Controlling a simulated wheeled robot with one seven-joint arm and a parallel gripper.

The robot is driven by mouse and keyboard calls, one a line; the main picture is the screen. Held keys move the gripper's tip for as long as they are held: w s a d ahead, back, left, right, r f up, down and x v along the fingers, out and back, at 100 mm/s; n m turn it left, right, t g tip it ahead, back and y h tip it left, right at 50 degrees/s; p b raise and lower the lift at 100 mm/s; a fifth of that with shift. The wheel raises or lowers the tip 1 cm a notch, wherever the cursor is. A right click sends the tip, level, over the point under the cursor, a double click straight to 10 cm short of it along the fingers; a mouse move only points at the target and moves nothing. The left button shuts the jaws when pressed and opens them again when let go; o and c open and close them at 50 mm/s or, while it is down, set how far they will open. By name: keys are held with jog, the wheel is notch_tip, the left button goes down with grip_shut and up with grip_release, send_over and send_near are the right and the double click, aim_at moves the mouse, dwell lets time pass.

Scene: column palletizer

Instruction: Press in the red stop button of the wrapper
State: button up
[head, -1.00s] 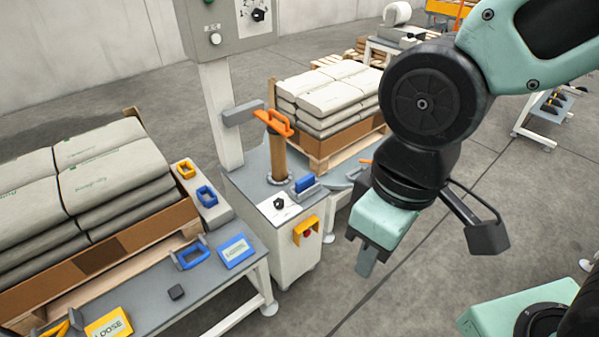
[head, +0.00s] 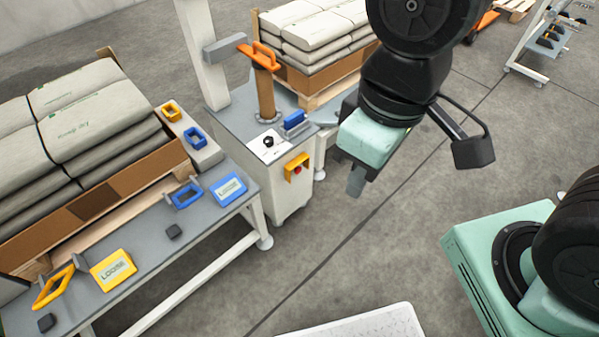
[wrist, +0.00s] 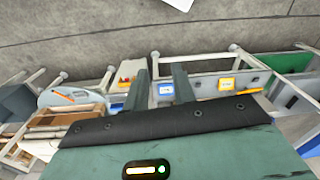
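The red stop button (head: 297,171) sits in a yellow housing (head: 291,162) on the front of the wrapper's grey cabinet (head: 278,192). The yellow housing also shows in the wrist view (wrist: 130,68), just left of my fingers. My gripper (head: 356,182) hangs in the air to the right of the button, pointing down and clear of the cabinet. In the wrist view its two fingers (wrist: 163,88) stand apart with nothing between them. The button is small in both views, and I cannot tell whether it is pressed in.
A grey bench (head: 145,240) with yellow and blue frames and LOOSE tags stands left of the cabinet. Pallets of sacks stand at the left (head: 98,120) and behind the wrapper (head: 318,32). An orange handle (head: 262,55) tops the brown roll.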

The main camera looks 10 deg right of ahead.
jog(key=shift+w+f, duration=0.1)
jog(key=shift+f, duration=0.25)
grip_shut()
jog(key=w+f+m+t+y+b, duration=0.25)
jog(key=w+f+b, duration=0.55)
jog(key=f, duration=0.4)
jog(key=w+f+m+t+y+b, duration=0.15)
jog(key=w+f+m+b, duration=0.35)
jog(key=f+b, duration=0.6)
jog(key=w+f+m+t+y+b, duration=0.1)
jog(key=w+f+m+t+b, duration=0.15)
jog(key=w+f+b, duration=0.8)
jog(key=w+d+f+m+t+b, duration=0.1)
jog(key=d+f+m+t+b, duration=0.2)
jog(key=f+b, duration=0.4)
jog(key=w+d+f+m+t+y+b, duration=0.1)
jog(key=w+d+f+m+t+b, duration=0.1)
jog(key=f+b, duration=0.6)
jog(key=w+d+f+m+t+b, duration=0.2)
jog(key=f+m+t+b, duration=0.3)
jog(key=f+b, duration=0.3)
jog(key=shift+d+f+m, duration=0.5)
jog(key=shift+d+f, duration=0.35)
jog(key=shift+f, duration=0.4)
